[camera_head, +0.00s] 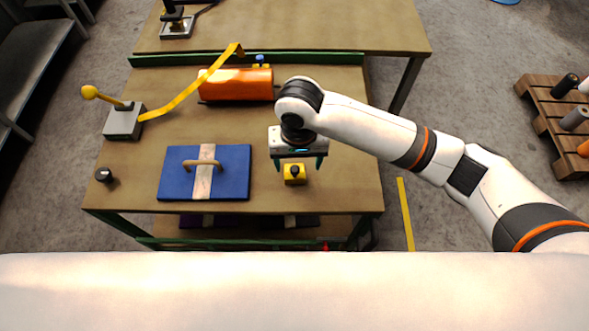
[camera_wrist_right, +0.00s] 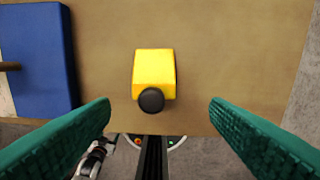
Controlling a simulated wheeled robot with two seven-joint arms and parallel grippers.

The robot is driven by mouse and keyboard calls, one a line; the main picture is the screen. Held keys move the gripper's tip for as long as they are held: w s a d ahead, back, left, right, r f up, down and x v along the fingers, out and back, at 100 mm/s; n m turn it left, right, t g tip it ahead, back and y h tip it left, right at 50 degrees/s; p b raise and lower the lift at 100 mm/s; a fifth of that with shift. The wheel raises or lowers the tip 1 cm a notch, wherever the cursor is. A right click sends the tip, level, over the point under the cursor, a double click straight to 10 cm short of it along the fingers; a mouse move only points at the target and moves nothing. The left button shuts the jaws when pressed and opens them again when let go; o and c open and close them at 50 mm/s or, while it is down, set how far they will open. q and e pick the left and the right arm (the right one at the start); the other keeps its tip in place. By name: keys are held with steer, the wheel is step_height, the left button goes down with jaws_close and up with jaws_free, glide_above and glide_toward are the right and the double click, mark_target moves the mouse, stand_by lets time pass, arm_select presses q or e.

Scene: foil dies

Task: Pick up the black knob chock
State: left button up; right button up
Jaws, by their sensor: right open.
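The black knob chock (camera_head: 294,180) is a small yellow block with a black knob, sitting on the brown table near its front edge. In the right wrist view, the chock (camera_wrist_right: 153,68) is near the middle, its knob towards the bottom of the picture. My right gripper (camera_head: 298,164) is open and empty just above the chock. Its green fingers (camera_wrist_right: 160,106) are wide apart, one on each side of the chock and not touching it. My left gripper is not in view.
A blue plate (camera_head: 232,180) with a handle lies left of the chock. An orange roll (camera_head: 235,85) lies behind, with a blue-knobbed yellow block (camera_head: 262,65) beyond it. A grey block with a yellow-knobbed lever (camera_head: 123,122) stands at left. The table right of the chock is clear.

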mark_target(296, 167)
steer(key=shift+w+f, duration=0.15)
steer(key=shift+f, duration=0.4)
steer(key=shift+w+f, duration=0.15)
steer(key=shift+f, duration=0.1)
steer(key=shift+a+f+p, duration=0.25)
steer(key=shift+f+p, duration=0.25)
steer(key=shift+f, duration=0.45)
step_height(296, 167, down, 2)
steer(key=shift+a+f, duration=0.1)
steer(key=shift+f, duration=0.5)
steer(key=shift+c, duration=0.2)
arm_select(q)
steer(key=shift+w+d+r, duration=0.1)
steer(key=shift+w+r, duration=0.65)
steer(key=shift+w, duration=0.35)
arm_select(e)
steer(key=c, duration=1.1)
